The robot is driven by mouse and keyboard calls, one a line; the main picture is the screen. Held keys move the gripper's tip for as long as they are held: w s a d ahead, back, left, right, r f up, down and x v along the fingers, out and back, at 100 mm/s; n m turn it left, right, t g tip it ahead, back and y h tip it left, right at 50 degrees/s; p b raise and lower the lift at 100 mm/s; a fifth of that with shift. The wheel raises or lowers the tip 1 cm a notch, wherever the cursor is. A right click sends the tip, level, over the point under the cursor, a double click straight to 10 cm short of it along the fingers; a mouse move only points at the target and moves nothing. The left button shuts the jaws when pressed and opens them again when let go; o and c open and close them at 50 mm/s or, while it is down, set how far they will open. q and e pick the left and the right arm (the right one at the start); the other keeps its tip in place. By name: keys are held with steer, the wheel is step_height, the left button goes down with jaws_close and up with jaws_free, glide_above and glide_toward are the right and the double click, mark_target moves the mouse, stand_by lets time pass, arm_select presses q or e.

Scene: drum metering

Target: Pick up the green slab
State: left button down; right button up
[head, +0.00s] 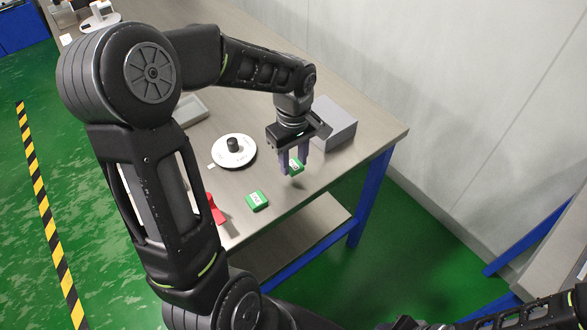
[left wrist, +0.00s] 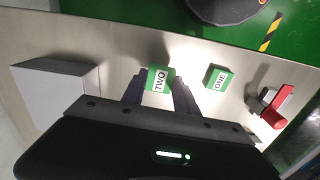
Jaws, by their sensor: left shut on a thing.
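My left gripper (head: 292,169) is over the right part of the table (head: 345,165), pointing down. It is shut on a green slab (head: 297,166), which appears slightly above the table top, with a shadow below it. In the left wrist view this green slab (left wrist: 159,77) sits between the fingertips and its white label reads TWO. A second green slab (head: 257,200) lies on the table near the front edge. In the left wrist view this second slab (left wrist: 219,78) reads ONE. My right gripper is not in view.
A grey box (head: 337,122) stands just behind my left gripper. A white disc with a black knob (head: 234,146) lies left of it. A red-handled object (head: 216,209) is near the front edge. A grey tray (head: 190,110) is farther back, partly hidden by my arm.

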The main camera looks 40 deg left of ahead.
mark_target(294, 165)
arm_select(q)
step_height(294, 165, up, 6)
stand_by(1.0)
